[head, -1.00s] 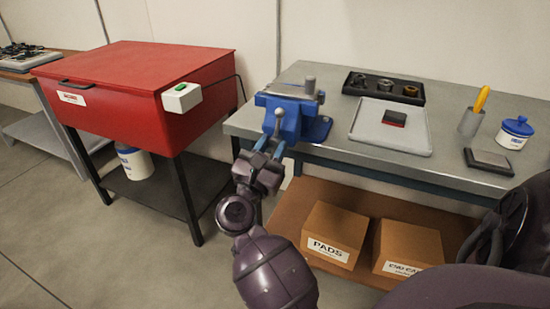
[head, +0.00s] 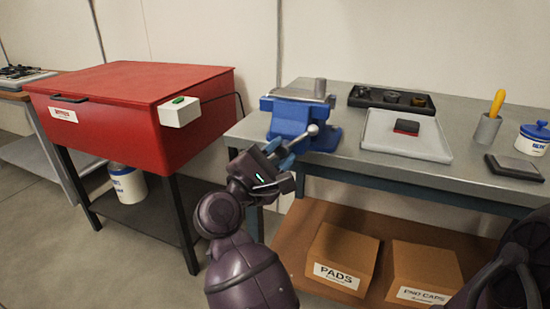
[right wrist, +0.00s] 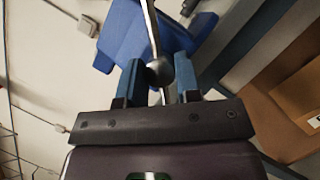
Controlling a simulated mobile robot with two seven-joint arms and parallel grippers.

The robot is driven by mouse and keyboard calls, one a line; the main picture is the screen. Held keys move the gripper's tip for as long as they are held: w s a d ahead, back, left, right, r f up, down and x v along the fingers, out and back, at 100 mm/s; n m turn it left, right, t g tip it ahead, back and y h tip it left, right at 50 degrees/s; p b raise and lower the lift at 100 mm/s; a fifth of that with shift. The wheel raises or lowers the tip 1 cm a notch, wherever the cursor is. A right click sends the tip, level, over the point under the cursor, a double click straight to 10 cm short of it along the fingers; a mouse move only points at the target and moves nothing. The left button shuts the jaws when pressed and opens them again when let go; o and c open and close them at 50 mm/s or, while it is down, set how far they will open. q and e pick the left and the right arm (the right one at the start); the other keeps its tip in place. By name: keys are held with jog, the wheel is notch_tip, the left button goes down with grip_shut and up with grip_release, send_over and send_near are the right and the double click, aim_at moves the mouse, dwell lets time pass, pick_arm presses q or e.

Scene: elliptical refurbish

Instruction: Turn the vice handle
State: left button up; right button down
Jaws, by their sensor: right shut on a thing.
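The blue vice (head: 294,117) stands at the left front corner of the grey workbench, with a metal top part. Its metal handle (head: 313,130) is a thin bar with a ball end, slanting from upper right down to lower left at the vice's front. My right gripper (head: 285,151) is shut on the lower part of this handle. In the right wrist view, the handle's bar and ball (right wrist: 159,71) lie between the two blue fingers of my right gripper (right wrist: 160,63), with the blue vice (right wrist: 120,38) behind. My left gripper is not in view.
A red lidded cabinet (head: 130,95) with a small white switch box (head: 180,112) stands left of the bench. Trays (head: 405,142), a cup (head: 487,130) and a jar (head: 533,138) sit on the bench (head: 350,165). Cardboard boxes (head: 343,255) fill the lower shelf.

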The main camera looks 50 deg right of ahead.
jog(key=shift+r+m, duration=0.3)
jog(key=c, duration=1.2)
grip_release()
jog(key=shift+d, duration=0.1)
jog(key=o, duration=0.4)
jog(key=shift+d+f, duration=0.15)
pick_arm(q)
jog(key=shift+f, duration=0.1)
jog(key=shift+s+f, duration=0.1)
pick_arm(e)
jog(key=shift+a+f, duration=0.15)
jog(key=shift+a, duration=0.05)
